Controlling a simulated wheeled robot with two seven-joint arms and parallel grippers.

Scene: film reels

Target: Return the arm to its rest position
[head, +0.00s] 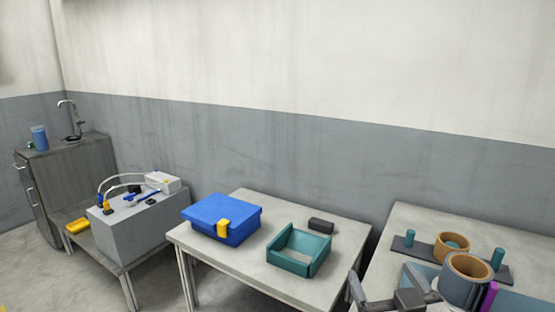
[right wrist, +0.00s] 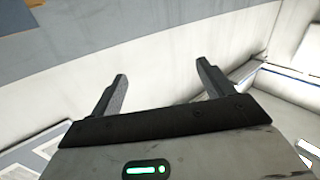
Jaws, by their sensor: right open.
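My right gripper (head: 386,283) is at the bottom right of the head view, in front of the right table. Its two fingers are spread apart. In the right wrist view the right gripper (right wrist: 162,75) is open, with nothing between its fingers. A grey reel with a tan rim (head: 465,283) appears just right of the gripper; whether they touch cannot be told. My left gripper is not in view.
The right table (head: 420,220) holds a dark base (head: 402,247) with teal pegs and a purple piece (head: 489,296). The middle table (head: 250,265) carries a blue box (head: 215,224), a teal open tray (head: 292,269) and a dark block (head: 321,226). A sink cabinet (head: 75,180) stands far left.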

